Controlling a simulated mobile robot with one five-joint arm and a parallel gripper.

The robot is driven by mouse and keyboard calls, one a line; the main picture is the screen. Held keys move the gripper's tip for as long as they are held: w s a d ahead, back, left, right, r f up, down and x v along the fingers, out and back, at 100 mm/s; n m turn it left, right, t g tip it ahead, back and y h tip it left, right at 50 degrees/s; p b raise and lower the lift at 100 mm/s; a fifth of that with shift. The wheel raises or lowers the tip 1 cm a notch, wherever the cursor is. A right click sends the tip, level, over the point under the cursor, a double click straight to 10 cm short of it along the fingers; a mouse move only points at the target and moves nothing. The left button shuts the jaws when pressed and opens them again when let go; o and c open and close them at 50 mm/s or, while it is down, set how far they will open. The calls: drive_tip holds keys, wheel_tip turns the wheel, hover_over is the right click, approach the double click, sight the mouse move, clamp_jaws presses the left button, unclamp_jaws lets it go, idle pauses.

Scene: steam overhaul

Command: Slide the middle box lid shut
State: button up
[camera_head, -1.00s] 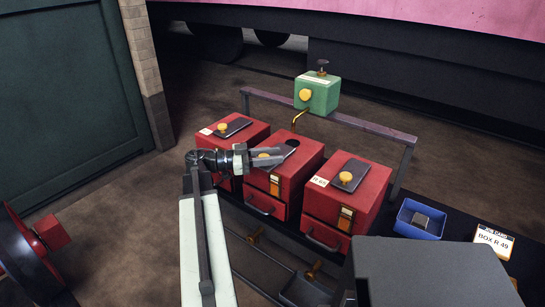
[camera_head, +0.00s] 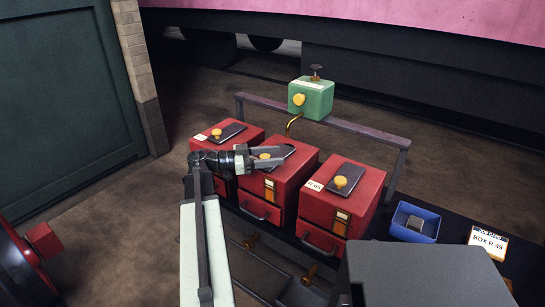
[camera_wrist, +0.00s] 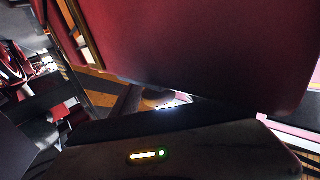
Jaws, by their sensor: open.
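The middle red box (camera_head: 293,184) stands between two similar red boxes. Its dark lid (camera_head: 288,150) lies on top with a yellow knob (camera_head: 265,156). My gripper (camera_head: 280,156) is over this lid, its jaws open on either side of the knob. No dark round hole shows on the box top now; the fingers hide part of the lid. In the wrist view a red box surface (camera_wrist: 210,40) fills the upper part, close up; the knob cannot be made out surely there.
The left box (camera_head: 205,147) and right box (camera_head: 368,190) have their own lids and knobs. A green box (camera_head: 311,97) sits on a rail behind. A blue tray (camera_head: 426,229) and a card reading BOX R 49 (camera_head: 487,241) lie at right.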

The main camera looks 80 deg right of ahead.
drive_tip(key=v, duration=0.7)
drive_tip(key=shift+w, duration=0.4)
drive_tip(key=shift+a, duration=0.1)
